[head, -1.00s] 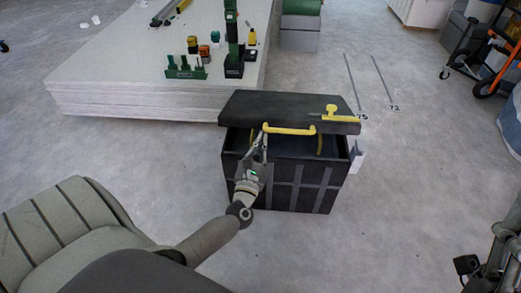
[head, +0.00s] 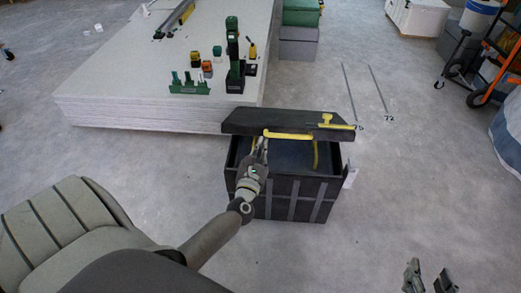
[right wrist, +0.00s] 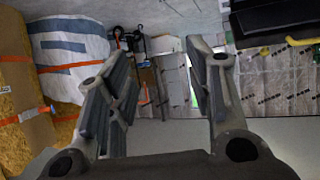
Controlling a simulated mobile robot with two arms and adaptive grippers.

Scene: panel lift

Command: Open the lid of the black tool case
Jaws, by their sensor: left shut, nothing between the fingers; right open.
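The black tool case (head: 292,195) stands on the floor with its lid (head: 275,121) raised part way, its front edge clear of the rim and the dark inside showing. A yellow handle (head: 288,136) runs along the lid's front edge, with a yellow latch (head: 327,119) on top. My left gripper (head: 262,146) is shut and empty at the handle's left end, under the lid's front edge; I cannot tell whether it touches. My right gripper (head: 428,272) is open and empty at the lower right, apart from the case. It also shows in the right wrist view (right wrist: 160,65).
A stack of white panels (head: 150,112) with green tools (head: 188,86) stands behind the case on the left. Green and grey boxes (head: 299,40) stand at the back. An orange hand truck (head: 485,92) is at the right. The floor right of the case is clear.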

